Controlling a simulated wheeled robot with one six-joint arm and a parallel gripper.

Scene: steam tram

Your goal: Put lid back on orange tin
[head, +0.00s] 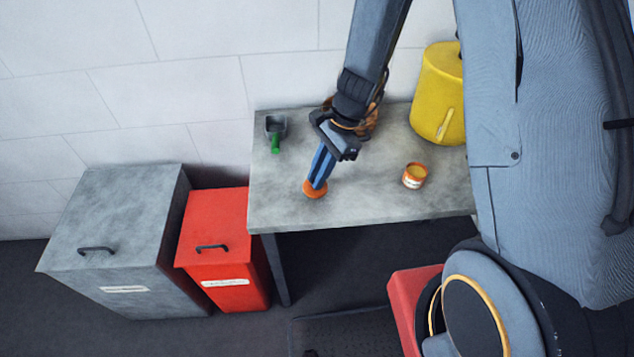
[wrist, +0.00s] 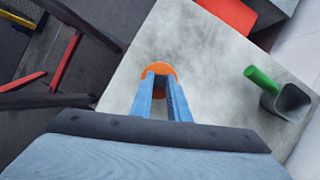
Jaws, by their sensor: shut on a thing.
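The orange tin (head: 415,176) stands upright and open on the grey table, with yellow contents showing at its top. The round orange lid (head: 315,190) is at the table's front left, apart from the tin. My gripper (head: 317,184) points down at the lid, its blue fingers shut on it. In the wrist view the lid (wrist: 160,70) shows at the fingertips (wrist: 160,82), partly hidden by them. I cannot tell whether the lid touches the table. The tin is not in the wrist view.
A scoop with a green handle (head: 275,141) lies at the table's back left. A yellow container (head: 438,95) stands at the back right, behind the tin. A brown object behind my wrist is mostly hidden. A red bin (head: 215,235) and a grey bin (head: 120,230) stand left of the table (head: 390,205).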

